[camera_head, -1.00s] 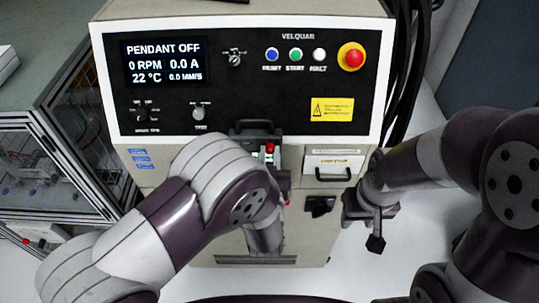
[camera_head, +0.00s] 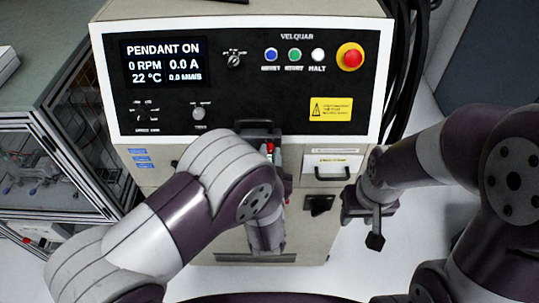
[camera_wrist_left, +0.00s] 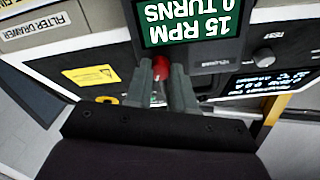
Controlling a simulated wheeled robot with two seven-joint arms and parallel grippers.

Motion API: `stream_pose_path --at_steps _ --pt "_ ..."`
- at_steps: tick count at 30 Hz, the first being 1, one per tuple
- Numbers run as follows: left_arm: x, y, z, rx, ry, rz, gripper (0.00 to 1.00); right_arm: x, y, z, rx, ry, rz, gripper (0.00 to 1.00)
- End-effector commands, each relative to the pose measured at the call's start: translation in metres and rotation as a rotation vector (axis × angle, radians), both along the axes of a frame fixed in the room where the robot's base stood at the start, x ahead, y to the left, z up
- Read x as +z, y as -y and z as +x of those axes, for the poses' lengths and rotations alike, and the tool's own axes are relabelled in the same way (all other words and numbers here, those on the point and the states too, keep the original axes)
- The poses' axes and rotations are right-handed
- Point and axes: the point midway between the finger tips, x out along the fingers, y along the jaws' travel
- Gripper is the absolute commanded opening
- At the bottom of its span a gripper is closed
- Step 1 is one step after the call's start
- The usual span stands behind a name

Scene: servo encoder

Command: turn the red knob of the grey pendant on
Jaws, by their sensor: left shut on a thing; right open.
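The red knob (camera_wrist_left: 159,68) of the grey pendant (camera_wrist_left: 195,52) sits between the two fingertips of my left gripper (camera_wrist_left: 162,75) in the left wrist view. The gripper is shut on the knob. The pendant's green display reads 15 RPM and 0 TURNS. In the head view the red knob (camera_head: 270,148) shows as a small spot, and my left arm hides most of the pendant and the left gripper. The machine's screen (camera_head: 164,62) reads PENDANT ON, 0 RPM. My right gripper (camera_head: 376,228) is open and empty, to the right of the machine.
The machine panel (camera_head: 240,105) holds a yellow and red stop button (camera_head: 351,57), several small buttons and knobs. A drawer (camera_head: 332,166) is below it. A glass-sided cabinet (camera_head: 50,165) stands at left. Black cables (camera_head: 403,70) hang at the right. Floor at the right is clear.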

Motion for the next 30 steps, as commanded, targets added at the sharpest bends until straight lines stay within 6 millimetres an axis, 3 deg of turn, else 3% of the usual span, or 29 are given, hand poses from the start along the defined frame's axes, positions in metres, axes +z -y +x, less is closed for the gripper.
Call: stream_pose_path --at_steps 4,5,7,19,23,30 --pt "-0.002 -0.001 -0.001 0.000 -0.005 0.002 0.00 0.000 0.000 0.000 0.000 0.000 0.000 0.43" --pt "-0.002 -0.001 -0.001 0.000 -0.005 0.002 0.26 0.000 0.000 0.000 0.000 0.000 0.000 0.43" --pt "-0.002 -0.001 0.000 0.000 -0.004 0.002 0.49 0.000 0.000 0.000 0.000 0.000 0.000 0.43" --pt "-0.001 0.001 -0.009 -0.003 -0.001 -0.002 0.49 -0.004 0.000 0.000 0.000 0.000 0.000 0.43" --pt "-0.003 0.001 -0.036 -0.006 -0.001 -0.001 0.49 -0.014 0.000 0.000 0.000 0.000 0.000 0.43" --pt "0.000 -0.001 -0.100 -0.008 -0.002 0.000 0.49 -0.030 0.000 0.000 0.000 0.000 0.000 0.43"
